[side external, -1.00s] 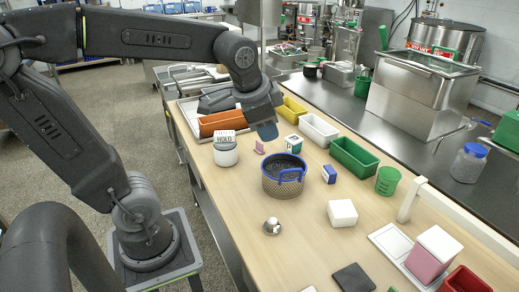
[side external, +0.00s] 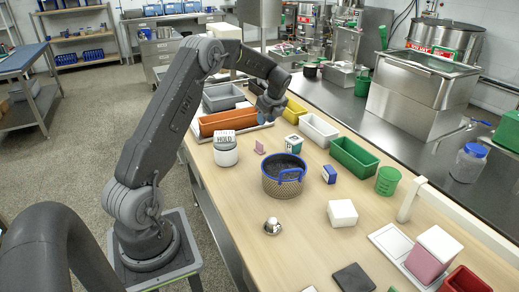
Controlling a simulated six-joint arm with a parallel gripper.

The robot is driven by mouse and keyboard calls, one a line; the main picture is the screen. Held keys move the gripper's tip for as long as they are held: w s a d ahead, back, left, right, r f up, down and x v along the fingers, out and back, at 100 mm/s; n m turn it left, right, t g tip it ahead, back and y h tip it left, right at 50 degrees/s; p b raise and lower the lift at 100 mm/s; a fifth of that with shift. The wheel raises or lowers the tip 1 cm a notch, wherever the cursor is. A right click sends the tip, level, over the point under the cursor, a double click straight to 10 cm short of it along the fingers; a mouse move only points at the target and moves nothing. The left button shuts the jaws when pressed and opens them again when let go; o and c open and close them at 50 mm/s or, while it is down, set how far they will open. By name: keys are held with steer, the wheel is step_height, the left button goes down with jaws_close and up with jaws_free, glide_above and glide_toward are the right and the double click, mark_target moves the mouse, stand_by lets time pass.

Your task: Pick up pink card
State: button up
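A small pink card (side external: 260,148) stands on the wooden table, between the white jar marked HOLD and the small white-and-green box. My gripper (side external: 267,118) is above the far part of the table, beyond the pink card and near the right end of the orange bin. It is apart from the card, and I see nothing held in it. Its fingers are small and dark here, so I cannot tell whether they are open or shut.
The HOLD jar (side external: 225,149) is left of the card, the white-and-green box (side external: 293,144) right, and a mesh basket (side external: 284,177) with blue handle nearer. Orange (side external: 221,123), white (side external: 319,130) and green (side external: 354,156) bins line the far side. The near-left tabletop is clear.

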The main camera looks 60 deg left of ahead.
glide_toward(259, 142)
steer(key=x, duration=0.5)
steer(key=shift+a+r, duration=0.15)
steer(key=shift+a, duration=0.15)
steer(key=shift+d+x, duration=0.15)
steer(key=shift+x, duration=1.15)
steer(key=shift+d+x, duration=0.15)
steer(key=shift+x, duration=1.1)
steer(key=shift+w, duration=0.15)
steer(key=shift+c, duration=0.5)
jaws_close()
